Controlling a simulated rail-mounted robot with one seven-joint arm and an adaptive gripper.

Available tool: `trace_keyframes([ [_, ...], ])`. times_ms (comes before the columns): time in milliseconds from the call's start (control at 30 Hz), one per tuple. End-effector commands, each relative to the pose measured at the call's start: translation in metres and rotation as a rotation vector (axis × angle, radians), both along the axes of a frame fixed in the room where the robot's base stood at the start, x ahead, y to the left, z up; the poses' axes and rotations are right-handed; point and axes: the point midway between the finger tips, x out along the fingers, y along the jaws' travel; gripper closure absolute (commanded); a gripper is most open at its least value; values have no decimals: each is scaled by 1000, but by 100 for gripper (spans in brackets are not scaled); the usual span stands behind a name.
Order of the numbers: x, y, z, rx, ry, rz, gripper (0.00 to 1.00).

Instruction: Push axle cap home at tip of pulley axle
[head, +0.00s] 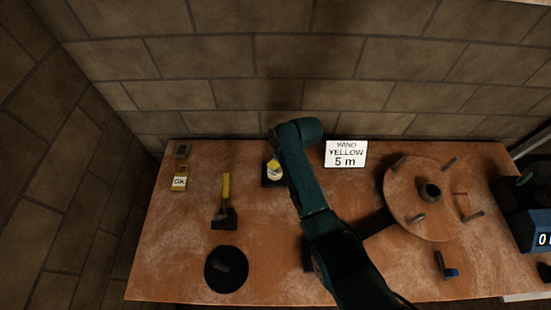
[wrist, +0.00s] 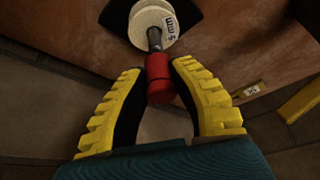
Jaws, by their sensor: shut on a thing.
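In the wrist view, my gripper (wrist: 159,68) has its yellow ribbed fingers shut on the red axle cap (wrist: 160,88). The cap is in line with the pulley axle (wrist: 154,39) and appears to sit at its tip; how far it is seated I cannot tell. The axle stands out from a white pulley (wrist: 149,20) with a small printed label. In the head view, a small white and yellow piece (head: 274,169) beside my teal arm seems to be that pulley. My arm hides the gripper and cap there.
A brown bench (head: 180,255) holds a yellow-handled tool (head: 226,190), an OK tag (head: 180,183), a black disc (head: 226,268), and a large round plate (head: 405,205) with pegs. A sign (head: 346,154) reads "WIND YELLOW 5 m". A block wall rises behind.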

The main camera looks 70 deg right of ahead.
Motion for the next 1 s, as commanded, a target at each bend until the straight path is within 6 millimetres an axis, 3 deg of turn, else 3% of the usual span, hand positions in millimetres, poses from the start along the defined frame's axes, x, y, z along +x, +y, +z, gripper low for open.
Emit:
trace_keyframes([
  [1000, 0, 0, -27, 0, 0, 0, 100],
])
